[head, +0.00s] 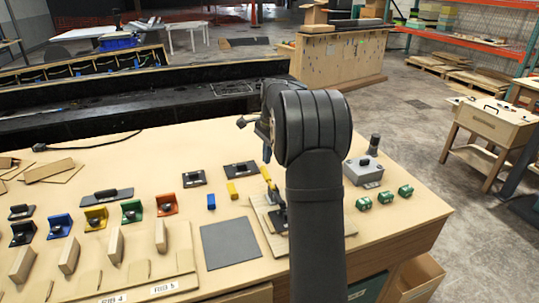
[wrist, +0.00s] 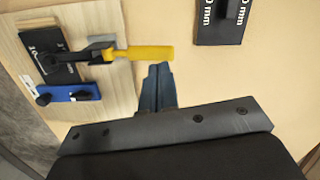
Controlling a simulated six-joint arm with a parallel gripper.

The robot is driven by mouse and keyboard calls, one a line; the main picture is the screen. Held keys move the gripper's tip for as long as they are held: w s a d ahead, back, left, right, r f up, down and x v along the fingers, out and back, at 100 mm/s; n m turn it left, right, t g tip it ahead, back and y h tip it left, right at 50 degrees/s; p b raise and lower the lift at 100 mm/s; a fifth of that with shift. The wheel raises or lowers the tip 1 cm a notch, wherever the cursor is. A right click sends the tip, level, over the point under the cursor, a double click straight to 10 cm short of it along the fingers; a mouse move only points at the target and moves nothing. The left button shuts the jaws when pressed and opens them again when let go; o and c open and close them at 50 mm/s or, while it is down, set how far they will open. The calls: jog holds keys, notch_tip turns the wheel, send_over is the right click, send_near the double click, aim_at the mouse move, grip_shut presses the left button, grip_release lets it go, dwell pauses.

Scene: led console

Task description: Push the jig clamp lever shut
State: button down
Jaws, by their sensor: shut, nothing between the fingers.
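The jig is a light wooden board (wrist: 105,22) with a black block (wrist: 50,62) and a toggle clamp on it. The clamp lever has a yellow handle (wrist: 145,53) on a black arm. In the head view the yellow handle (head: 266,177) stands tilted up from the board. My gripper (wrist: 158,70) is shut and empty, its blue-grey fingertips close beside the handle's free end in the wrist view. I cannot tell whether they touch. In the head view my arm hides part of the jig, and my gripper (head: 267,152) shows only partly.
A blue part with a black knob (wrist: 70,92) lies beside the black block. A dark grey mat (head: 230,243) and coloured blocks are left of the jig. A grey box (head: 362,172) and green pieces (head: 385,196) are to the right.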

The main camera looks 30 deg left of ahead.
jog(key=shift+w+a+f, duration=0.3)
jog(key=shift+f, duration=0.25)
jog(key=shift+w+a+f, duration=0.3)
jog(key=shift+f, duration=0.45)
jog(key=shift+f, duration=0.3)
jog(key=w+a+r, duration=0.3)
jog(key=w+r, duration=0.4)
jog(key=r, duration=0.3)
jog(key=shift+a+r, duration=0.3)
jog(key=shift+s, duration=0.1)
